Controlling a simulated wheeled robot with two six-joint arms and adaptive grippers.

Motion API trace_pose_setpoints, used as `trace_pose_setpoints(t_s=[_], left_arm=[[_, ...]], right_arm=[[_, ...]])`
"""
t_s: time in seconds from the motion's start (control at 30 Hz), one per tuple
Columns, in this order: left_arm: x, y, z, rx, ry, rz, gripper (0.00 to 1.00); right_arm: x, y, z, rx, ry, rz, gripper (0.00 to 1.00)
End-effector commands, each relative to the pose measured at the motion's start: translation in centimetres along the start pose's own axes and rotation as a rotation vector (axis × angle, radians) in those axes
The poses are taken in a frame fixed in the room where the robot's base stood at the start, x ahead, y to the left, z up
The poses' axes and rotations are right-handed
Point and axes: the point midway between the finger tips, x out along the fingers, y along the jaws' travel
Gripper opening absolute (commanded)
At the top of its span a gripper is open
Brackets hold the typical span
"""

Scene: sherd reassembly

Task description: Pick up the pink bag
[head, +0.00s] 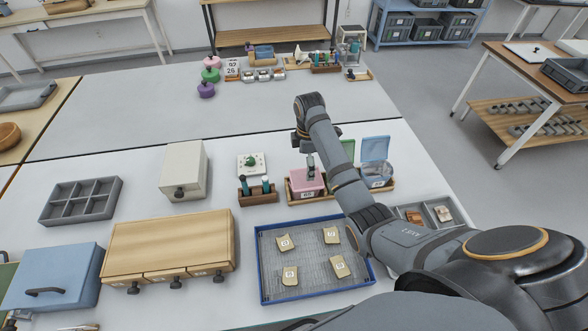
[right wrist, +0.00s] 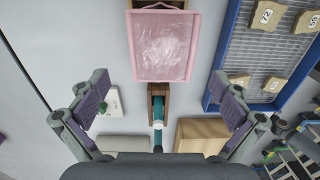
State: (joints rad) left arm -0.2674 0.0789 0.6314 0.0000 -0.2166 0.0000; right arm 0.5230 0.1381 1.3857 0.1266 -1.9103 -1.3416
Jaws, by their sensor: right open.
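The pink bag (head: 305,182) stands in a wooden holder with a number tag on its front, right of the table's middle. In the right wrist view the pink bag (right wrist: 162,47) shows from above with a clear, shiny top, ahead of the fingers. My right gripper (head: 309,158) is over the pink bag's back part in the head view, and the arm hides some of the area beside it. My left gripper is not in view.
A blue tray (head: 262,272) of numbered sherds lies in front of the holder. A wooden rack (head: 258,198) with teal-capped bottles stands left of the bag. A clear container with a blue lid (head: 375,150) stands to the right. A cream box (head: 185,168) is further left.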

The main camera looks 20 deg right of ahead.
Motion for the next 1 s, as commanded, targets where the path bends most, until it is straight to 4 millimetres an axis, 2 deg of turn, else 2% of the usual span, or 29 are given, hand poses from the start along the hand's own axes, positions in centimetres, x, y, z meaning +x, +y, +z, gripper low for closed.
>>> trace_pose_setpoints(t_s=[0.17, 0.3, 0.37, 0.47, 0.7, 0.77, 0.9, 1.0], left_arm=[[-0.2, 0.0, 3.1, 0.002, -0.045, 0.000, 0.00], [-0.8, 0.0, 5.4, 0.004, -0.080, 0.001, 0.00], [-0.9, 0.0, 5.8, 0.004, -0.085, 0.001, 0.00], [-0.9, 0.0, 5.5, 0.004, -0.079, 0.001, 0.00], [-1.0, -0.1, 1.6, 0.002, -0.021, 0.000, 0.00], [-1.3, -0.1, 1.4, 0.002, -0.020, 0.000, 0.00], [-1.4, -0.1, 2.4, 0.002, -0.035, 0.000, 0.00], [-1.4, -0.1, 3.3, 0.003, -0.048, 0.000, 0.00]], right_arm=[[0.3, 0.0, 0.0, -0.002, 0.000, -0.002, 1.00], [2.6, -0.1, 0.0, -0.002, 0.000, -0.004, 1.00], [3.6, 0.0, 0.0, -0.002, 0.000, -0.003, 1.00], [4.8, 0.0, 0.0, -0.002, 0.000, -0.002, 1.00], [6.0, 0.1, 0.0, -0.002, 0.000, -0.004, 1.00], [7.1, 0.1, 0.0, -0.002, 0.000, -0.005, 1.00], [9.5, 0.3, 0.0, -0.002, 0.000, -0.003, 1.00], [10.3, 0.3, 0.0, -0.002, 0.000, -0.001, 1.00]])
